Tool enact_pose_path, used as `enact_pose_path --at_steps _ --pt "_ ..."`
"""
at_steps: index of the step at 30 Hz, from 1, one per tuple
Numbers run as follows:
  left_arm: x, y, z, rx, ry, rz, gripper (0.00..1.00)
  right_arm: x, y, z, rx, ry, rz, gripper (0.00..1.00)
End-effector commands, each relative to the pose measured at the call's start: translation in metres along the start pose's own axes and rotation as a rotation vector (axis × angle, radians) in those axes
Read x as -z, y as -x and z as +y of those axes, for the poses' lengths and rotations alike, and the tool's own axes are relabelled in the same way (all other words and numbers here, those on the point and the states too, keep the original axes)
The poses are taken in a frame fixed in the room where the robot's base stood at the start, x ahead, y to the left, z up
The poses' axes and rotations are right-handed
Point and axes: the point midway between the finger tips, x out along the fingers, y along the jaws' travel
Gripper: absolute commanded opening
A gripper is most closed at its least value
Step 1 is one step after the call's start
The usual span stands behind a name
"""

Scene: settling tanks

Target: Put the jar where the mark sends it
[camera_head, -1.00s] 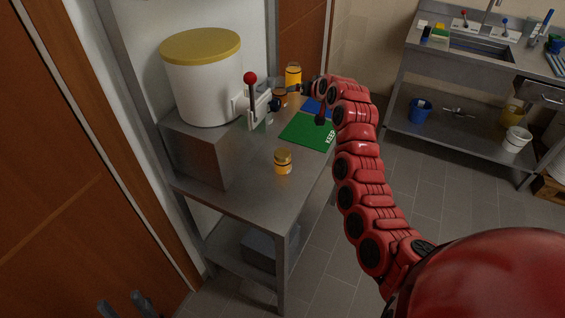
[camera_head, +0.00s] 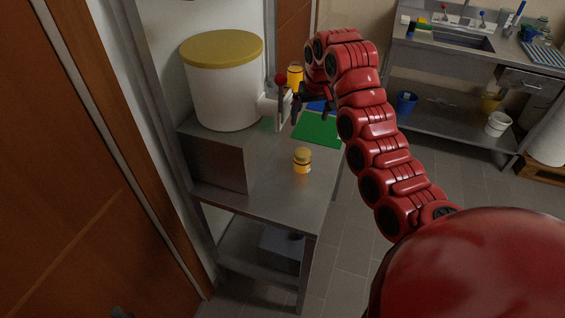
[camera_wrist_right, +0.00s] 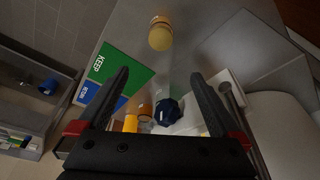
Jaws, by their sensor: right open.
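A small amber jar with a gold lid (camera_head: 302,161) stands upright on the steel bench, and in the right wrist view (camera_wrist_right: 160,33) it lies beyond the fingertips. My right gripper (camera_wrist_right: 160,80) is open and empty, above the bench by the tank's tap. In the head view the arm partly hides it. A green mat (camera_head: 318,129) reads KEEP in the wrist view (camera_wrist_right: 118,68). I see no clear mark on the jar.
A taller orange jar (camera_head: 295,75) stands at the back. The bench front around the small jar is clear. A sink bench (camera_head: 450,45) stands right.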

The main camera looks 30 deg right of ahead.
Motion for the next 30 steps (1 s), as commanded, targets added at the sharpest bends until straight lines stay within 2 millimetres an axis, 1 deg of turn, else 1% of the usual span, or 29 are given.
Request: enact_pose_path --at_steps 2,5,8,12,21,24,27,30 --pt "0.000 0.000 0.000 0.000 0.000 0.000 0.50 -0.001 -0.001 0.002 -0.003 -0.002 -0.005 1.00" --pt "0.000 0.001 0.000 0.000 0.000 0.000 0.50 -0.002 -0.009 -0.001 0.002 0.001 -0.006 1.00" --pt "0.000 0.002 0.000 0.000 0.000 0.000 0.50 -0.002 -0.025 -0.001 0.003 0.000 -0.007 1.00" --pt "-0.001 0.003 0.000 0.000 0.000 0.000 0.50 -0.003 -0.053 -0.003 0.003 0.001 -0.008 1.00" --pt "-0.001 0.008 0.001 0.000 0.000 0.000 0.50 -0.003 -0.098 -0.001 -0.002 0.002 -0.007 1.00" --pt "0.000 -0.001 0.000 0.000 0.000 0.000 0.50 -0.004 -0.110 0.002 -0.002 -0.001 -0.013 1.00" --pt "0.001 -0.003 0.000 0.000 0.000 0.000 0.50 -0.003 -0.119 0.001 -0.002 0.000 -0.007 1.00" --pt "0.001 -0.005 0.000 0.000 0.000 0.000 0.50 -0.004 -0.123 0.001 -0.001 0.000 -0.008 1.00"
